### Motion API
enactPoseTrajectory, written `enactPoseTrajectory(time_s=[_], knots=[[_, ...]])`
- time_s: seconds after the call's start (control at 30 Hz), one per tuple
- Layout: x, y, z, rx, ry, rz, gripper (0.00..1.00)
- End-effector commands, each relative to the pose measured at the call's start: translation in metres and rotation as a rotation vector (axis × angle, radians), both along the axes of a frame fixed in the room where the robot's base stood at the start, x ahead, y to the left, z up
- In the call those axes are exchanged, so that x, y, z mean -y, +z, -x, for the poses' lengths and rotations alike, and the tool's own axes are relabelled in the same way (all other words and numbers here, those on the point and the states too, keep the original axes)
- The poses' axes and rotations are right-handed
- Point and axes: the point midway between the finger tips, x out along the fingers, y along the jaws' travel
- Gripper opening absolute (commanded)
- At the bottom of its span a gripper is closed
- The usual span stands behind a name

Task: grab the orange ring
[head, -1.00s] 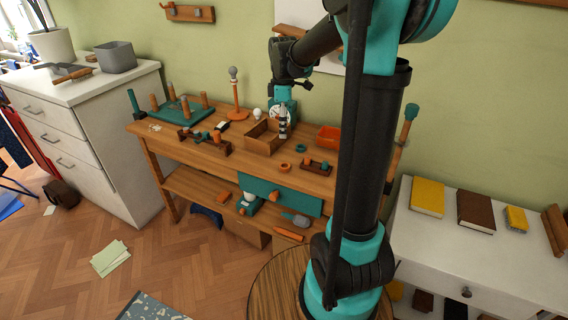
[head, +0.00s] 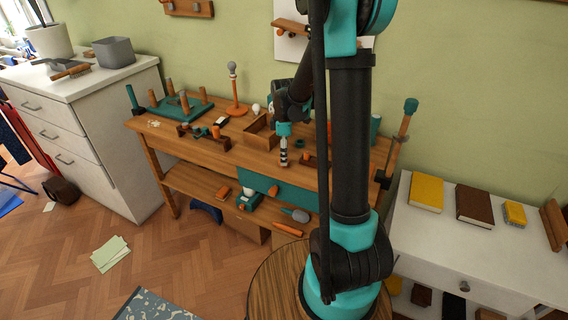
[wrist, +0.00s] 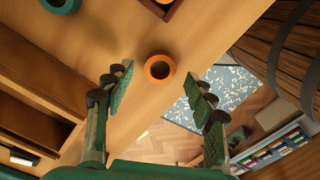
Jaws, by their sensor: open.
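The orange ring (wrist: 159,68) lies flat on the wooden workbench (wrist: 110,30) in the wrist view, close to the bench's edge. My gripper (wrist: 157,88) is open, with a finger on each side of the picture and the ring between and a little beyond the fingertips. Nothing is held. In the head view my gripper (head: 284,160) hangs over the front part of the workbench (head: 210,158).
A teal ring (wrist: 61,3) lies farther along the bench. A brown tray with an orange piece (wrist: 163,2) is near the ring. An open wooden box (head: 259,134) stands beside my gripper in the head view. Beyond the bench edge is the floor with a patterned rug (wrist: 222,95).

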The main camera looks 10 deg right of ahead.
Motion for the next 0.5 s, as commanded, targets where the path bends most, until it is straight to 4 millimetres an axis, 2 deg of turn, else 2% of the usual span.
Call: enactPoseTrajectory(time_s=[0.1, 0.2, 0.43, 0.5], knots=[[0.0, -0.015, 0.0, 0.0, 0.0, 0.0, 0.56], [0.0, -0.021, 0.0, 0.0, 0.0, 0.0, 0.56], [0.0, -0.022, 0.0, 0.0, -0.001, 0.0, 0.56], [0.0, -0.022, 0.0, 0.0, -0.001, 0.0, 0.49]])
